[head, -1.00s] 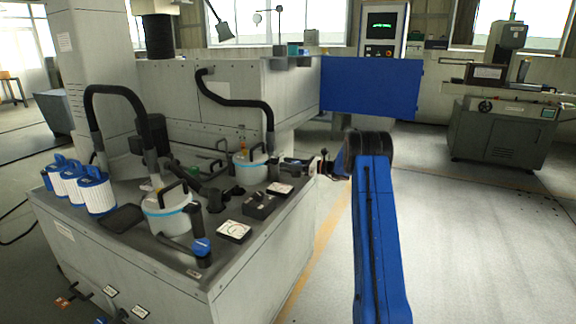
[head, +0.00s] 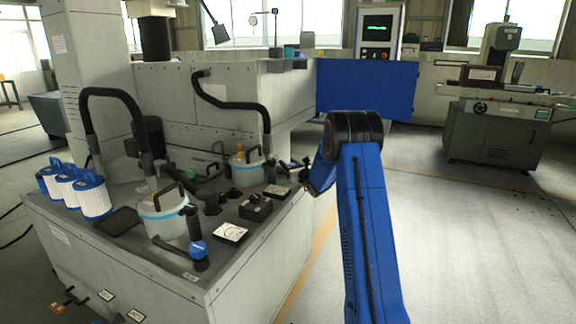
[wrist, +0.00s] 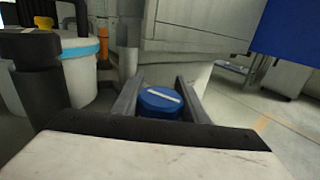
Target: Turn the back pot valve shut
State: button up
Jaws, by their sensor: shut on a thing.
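The back pot (head: 247,170) is a white pot with a blue band at the rear of the grey bench. It also shows at the left of the wrist view (wrist: 82,75). The back pot valve has a round blue knob (wrist: 160,101) with a white line on top, running nearly across the picture. My gripper (wrist: 159,92) has one finger on each side of the knob and is shut on it. In the head view my gripper (head: 292,170) is small and dark, to the right of the back pot, and the blue knob cannot be made out there.
The front pot (head: 163,215) stands nearer, with its own blue-knobbed valve (head: 197,250). Black hoses rise from both pots. White filter cartridges (head: 95,196) stand at the left. A black switch box (head: 256,207) and gauge plates lie near the bench's right edge. The floor right of my arm is clear.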

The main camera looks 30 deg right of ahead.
jog(key=shift+d+m+h, duration=0.2)
jog(key=shift+m+h, duration=0.2)
jog(key=shift+h, duration=0.3)
jog(key=o, duration=1.1)
jog(key=shift+c, duration=0.2)
jog(key=s, duration=1.7)
jog(key=shift+s+a, duration=0.2)
jog(key=shift+a, duration=0.25)
